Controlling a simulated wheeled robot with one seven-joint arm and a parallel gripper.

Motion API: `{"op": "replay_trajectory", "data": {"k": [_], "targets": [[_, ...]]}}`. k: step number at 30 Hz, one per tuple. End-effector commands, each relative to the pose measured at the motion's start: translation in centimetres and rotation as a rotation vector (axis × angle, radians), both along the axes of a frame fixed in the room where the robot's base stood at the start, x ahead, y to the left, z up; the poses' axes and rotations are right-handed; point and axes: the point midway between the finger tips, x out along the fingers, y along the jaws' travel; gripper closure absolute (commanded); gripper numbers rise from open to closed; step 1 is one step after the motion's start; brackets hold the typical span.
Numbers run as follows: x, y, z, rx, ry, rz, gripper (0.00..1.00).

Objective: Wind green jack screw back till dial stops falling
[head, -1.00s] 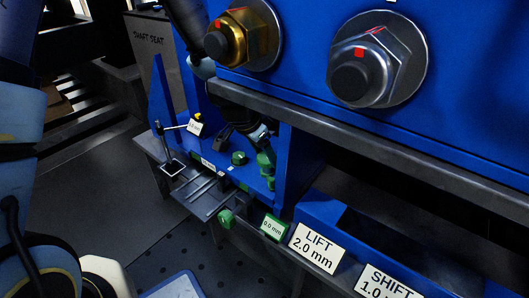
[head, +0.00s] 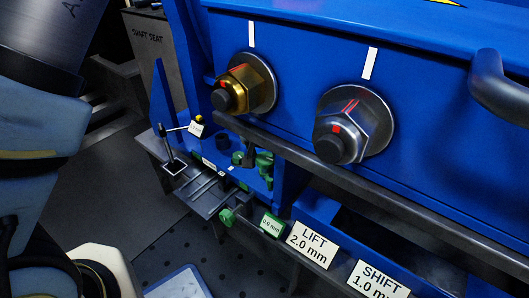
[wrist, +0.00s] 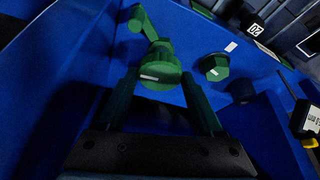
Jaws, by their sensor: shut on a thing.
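The green jack screw (wrist: 160,68), a round head with a crank-like arm running up-left, sits before the blue wall in the wrist view. My gripper (wrist: 160,80) has its two green fingers on either side of this head and is shut on it. In the head view the green screw (head: 264,163) shows low behind the grey bar; my gripper cannot be made out there. The dial (head: 195,128) stands on a thin post at left, its small label unreadable. Part of it shows at the right edge of the wrist view (wrist: 307,120).
A second green hex head (wrist: 215,67) sits right of the screw. A blue panel with a brass bolt (head: 246,84) and a steel bolt (head: 354,124) overhangs the screw. A grey bar (head: 330,170) crosses below. LIFT (head: 311,245) and SHIFT (head: 380,282) signs stand in front.

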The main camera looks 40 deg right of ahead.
Motion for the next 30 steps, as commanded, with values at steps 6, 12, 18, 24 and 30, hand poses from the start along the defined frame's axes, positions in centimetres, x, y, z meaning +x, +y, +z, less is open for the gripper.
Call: {"op": "replay_trajectory", "data": {"k": [6,12,18,24,30], "targets": [[-0.01,-0.04,0.02,-0.001,0.0,0.004,0.87],[-0.01,-0.04,0.02,-0.001,0.0,0.003,0.27],[-0.01,-0.03,0.01,-0.001,0.0,0.003,0.04],[0.0,-0.02,-0.01,0.0,0.0,0.002,0.01],[-0.01,-0.05,0.98,-0.001,0.0,0.002,0.01]]}}
